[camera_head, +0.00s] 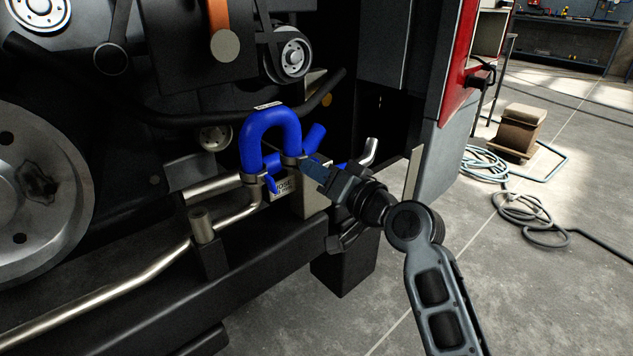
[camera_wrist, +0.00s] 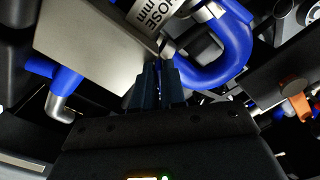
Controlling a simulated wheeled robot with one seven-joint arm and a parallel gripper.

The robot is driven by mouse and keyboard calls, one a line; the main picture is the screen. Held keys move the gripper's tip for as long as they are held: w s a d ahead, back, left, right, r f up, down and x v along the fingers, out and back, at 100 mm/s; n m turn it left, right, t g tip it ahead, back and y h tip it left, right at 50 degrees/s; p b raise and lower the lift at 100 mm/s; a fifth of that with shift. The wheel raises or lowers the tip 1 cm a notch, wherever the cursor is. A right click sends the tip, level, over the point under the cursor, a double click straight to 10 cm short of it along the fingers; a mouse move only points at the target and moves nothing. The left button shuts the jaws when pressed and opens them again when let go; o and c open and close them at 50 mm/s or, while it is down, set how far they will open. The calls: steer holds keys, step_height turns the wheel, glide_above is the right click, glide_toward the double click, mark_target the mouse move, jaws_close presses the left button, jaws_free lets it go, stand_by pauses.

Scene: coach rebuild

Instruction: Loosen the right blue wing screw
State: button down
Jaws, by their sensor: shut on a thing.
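A blue U-shaped hose (camera_head: 270,120) stands on a metal block with a printed label (camera_head: 283,186). A clamp sits at each leg's lower end, and the right clamp (camera_head: 293,160) is by my gripper (camera_head: 306,166). In the wrist view the hose (camera_wrist: 235,45) curves right of the label (camera_wrist: 152,14). My gripper (camera_wrist: 160,72) has its dark fingers close together at the right clamp. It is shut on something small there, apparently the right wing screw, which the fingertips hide.
A dark frame beam (camera_head: 200,270) and metal pipes (camera_head: 110,290) lie below and left. Another blue hose piece with a metal end (camera_head: 371,150) is close behind my gripper.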

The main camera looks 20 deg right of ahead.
steer(key=shift+d+f+n+b, duration=0.1)
steer(key=shift+f+n+b, duration=0.05)
steer(key=shift+n+b, duration=1.4)
steer(key=shift+f+n+b, duration=0.1)
steer(key=shift+n+b, duration=0.85)
steer(key=shift+n, duration=1.2)
steer(key=c, duration=1.2)
jaws_free()
steer(key=shift+r, duration=0.15)
steer(key=shift+c, duration=0.2)
steer(key=p+v, duration=0.1)
steer(key=v, duration=0.6)
steer(key=shift+s+d+p, duration=0.15)
steer(key=shift+s+p, duration=0.2)
steer(key=shift+p, duration=0.05)
